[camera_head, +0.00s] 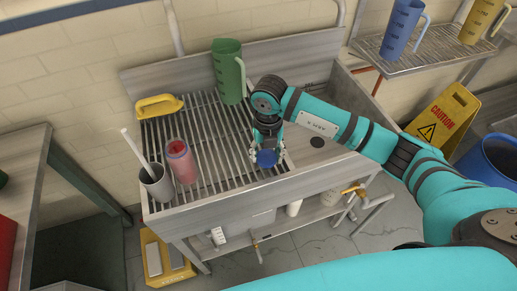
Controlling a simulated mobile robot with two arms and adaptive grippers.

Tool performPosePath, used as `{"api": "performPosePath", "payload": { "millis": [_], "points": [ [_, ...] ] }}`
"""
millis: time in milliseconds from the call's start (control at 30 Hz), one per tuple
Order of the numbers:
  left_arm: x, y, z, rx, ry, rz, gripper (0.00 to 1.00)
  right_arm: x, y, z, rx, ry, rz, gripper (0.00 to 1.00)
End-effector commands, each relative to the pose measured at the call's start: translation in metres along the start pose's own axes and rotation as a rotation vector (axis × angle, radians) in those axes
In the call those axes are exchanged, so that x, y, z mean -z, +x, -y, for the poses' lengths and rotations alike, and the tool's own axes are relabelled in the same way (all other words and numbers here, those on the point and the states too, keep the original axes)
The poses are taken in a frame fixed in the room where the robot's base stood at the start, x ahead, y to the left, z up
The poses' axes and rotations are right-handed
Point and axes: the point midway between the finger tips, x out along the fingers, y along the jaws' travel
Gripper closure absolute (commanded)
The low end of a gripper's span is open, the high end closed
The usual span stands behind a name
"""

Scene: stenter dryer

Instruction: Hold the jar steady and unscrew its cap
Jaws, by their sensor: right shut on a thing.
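My right gripper (268,156) reaches down to the front edge of the slatted metal drainer. Its fingers are shut around a round blue piece (266,158), which looks like a cap seen from above. I cannot tell whether a jar body is under it; the gripper and the angle hide that. A pink-red translucent container (181,161) with a bluish rim stands on the drainer, left of the gripper and apart from it. I cannot tell whether it is a jar. My left gripper is not in view.
On the drainer (212,122) are a green jug (229,71), a yellow-handled tool (159,105) and a grey cup (157,184) holding a white stick. A wire shelf (425,52) with blue and yellow jugs hangs upper right. A yellow caution sign (447,118) stands right.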

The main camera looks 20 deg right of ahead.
Motion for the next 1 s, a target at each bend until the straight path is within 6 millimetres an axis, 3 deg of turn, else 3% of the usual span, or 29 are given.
{"api": "performPosePath", "payload": {
  "millis": [100,300,567,933,967,1000],
  "points": [
    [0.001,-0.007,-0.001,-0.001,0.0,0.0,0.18,-0.016,0.0,-0.011,0.0,0.0,-0.001,0.87],
    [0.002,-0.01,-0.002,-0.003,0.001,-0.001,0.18,-0.028,0.002,-0.019,0.0,-0.001,-0.001,0.87],
    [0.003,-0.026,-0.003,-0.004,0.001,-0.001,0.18,-0.027,0.036,-0.018,0.001,-0.001,-0.003,0.87],
    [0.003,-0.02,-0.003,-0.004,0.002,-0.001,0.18,-0.028,0.043,-0.018,0.001,-0.001,0.0,0.87],
    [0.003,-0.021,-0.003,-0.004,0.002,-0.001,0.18,-0.028,0.043,-0.018,0.0,-0.001,0.0,0.47],
    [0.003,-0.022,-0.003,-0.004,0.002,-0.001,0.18,-0.028,0.042,-0.018,0.0,-0.001,0.0,0.42]
  ]
}}
